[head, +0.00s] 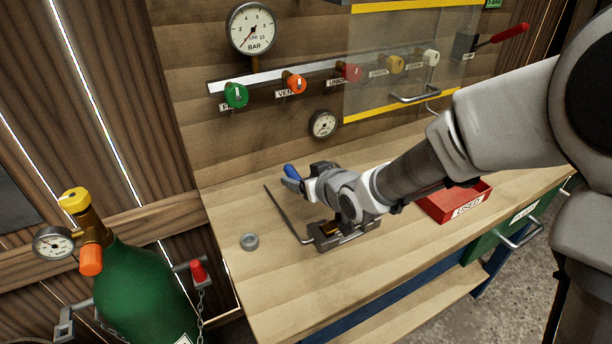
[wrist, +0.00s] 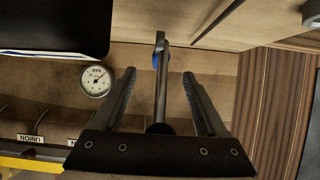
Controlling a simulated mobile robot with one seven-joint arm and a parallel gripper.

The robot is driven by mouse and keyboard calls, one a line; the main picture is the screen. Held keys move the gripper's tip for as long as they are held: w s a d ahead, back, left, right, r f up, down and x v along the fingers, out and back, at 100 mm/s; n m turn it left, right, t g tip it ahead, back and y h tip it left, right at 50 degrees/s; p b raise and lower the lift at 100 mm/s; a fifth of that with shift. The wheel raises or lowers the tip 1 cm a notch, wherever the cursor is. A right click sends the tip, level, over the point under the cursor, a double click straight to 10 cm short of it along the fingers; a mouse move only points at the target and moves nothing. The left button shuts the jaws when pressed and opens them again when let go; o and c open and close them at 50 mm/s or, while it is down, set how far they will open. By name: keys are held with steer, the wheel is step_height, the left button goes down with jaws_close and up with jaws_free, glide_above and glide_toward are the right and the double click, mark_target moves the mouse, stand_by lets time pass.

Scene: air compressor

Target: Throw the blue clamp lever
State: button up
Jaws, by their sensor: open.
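The blue clamp lever (head: 291,171) shows as a blue grip at the fingertips of my gripper (head: 294,184) in the head view. In the wrist view, a grey upright bar (wrist: 160,90) stands between the two fingers of my gripper (wrist: 158,85), with a bit of the blue grip (wrist: 154,62) showing at its side. The fingers are open, with a gap on each side of the bar. The metal clamp base (head: 338,236) sits on the bench below my wrist. My gripper hides the middle of the lever.
A bent thin metal rod (head: 283,208) reaches left from the clamp. A grey ring (head: 249,241) lies on the bench (head: 290,290) to the left, and a red tray (head: 455,201) to the right. Behind is a panel with gauges and coloured knobs. The bench front is clear.

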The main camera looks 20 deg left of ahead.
steer(key=r+p, duration=0.1)
steer(key=s+d+r+p, duration=0.1)
steer(key=r, duration=0.1)
steer(key=shift+s+d, duration=0.15)
steer(key=shift+s, duration=0.05)
steer(key=shift+s+d, duration=0.25)
steer(key=shift+d, duration=0.2)
